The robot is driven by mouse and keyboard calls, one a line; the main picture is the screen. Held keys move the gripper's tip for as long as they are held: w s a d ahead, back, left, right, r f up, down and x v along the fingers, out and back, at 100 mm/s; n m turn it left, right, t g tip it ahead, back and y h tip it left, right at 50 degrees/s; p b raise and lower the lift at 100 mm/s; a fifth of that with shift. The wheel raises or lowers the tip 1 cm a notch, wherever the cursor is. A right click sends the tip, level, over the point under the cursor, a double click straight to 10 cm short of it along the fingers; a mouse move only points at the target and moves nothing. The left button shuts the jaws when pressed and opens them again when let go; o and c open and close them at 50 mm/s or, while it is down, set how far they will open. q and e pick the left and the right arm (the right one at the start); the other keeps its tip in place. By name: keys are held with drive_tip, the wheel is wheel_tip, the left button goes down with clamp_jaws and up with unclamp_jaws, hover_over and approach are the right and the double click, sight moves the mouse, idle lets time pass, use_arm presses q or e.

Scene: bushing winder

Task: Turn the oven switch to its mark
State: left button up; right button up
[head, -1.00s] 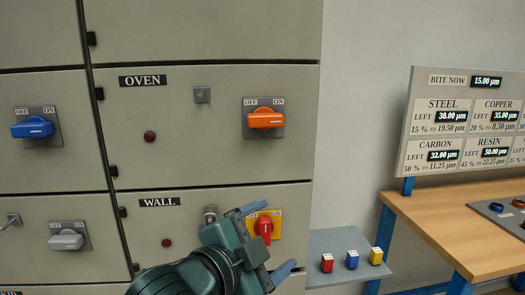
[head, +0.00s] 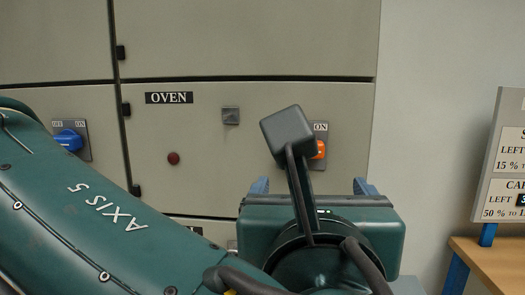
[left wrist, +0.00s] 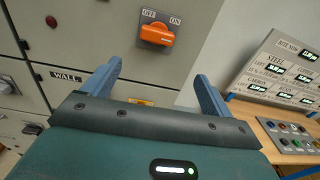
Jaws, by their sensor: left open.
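The orange oven switch (head: 319,149) is on the panel labelled OVEN (head: 169,98), partly hidden behind the camera bracket on my left arm. In the left wrist view the switch (left wrist: 157,34) shows fully. Its handle lies roughly horizontal on a grey plate, below the words OFF and ON. My left gripper (head: 312,187) is open and empty, in front of the cabinet and below the switch in the picture. In the left wrist view its two fingers (left wrist: 159,72) stand apart, below and to either side of the switch, not visibly touching it. My right gripper is not in view.
A blue switch (head: 68,140) is on the cabinet to the left. A red lamp (head: 173,158) and a small grey square fitting (head: 230,115) share the oven panel. A wooden bench (left wrist: 258,117) with a display board (left wrist: 285,65) stands at the right.

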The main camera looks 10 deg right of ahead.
use_arm(q)
drive_tip(key=p+x, duration=0.4)
drive_tip(key=x, duration=0.9)
drive_tip(key=shift+w+a+r+t, duration=0.2)
drive_tip(key=shift+a+r+t, duration=0.15)
drive_tip(key=shift+r, duration=0.15)
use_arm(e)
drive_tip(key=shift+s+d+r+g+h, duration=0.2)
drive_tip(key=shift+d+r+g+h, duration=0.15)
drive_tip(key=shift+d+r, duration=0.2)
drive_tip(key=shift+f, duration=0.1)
use_arm(q)
drive_tip(key=c, duration=1)
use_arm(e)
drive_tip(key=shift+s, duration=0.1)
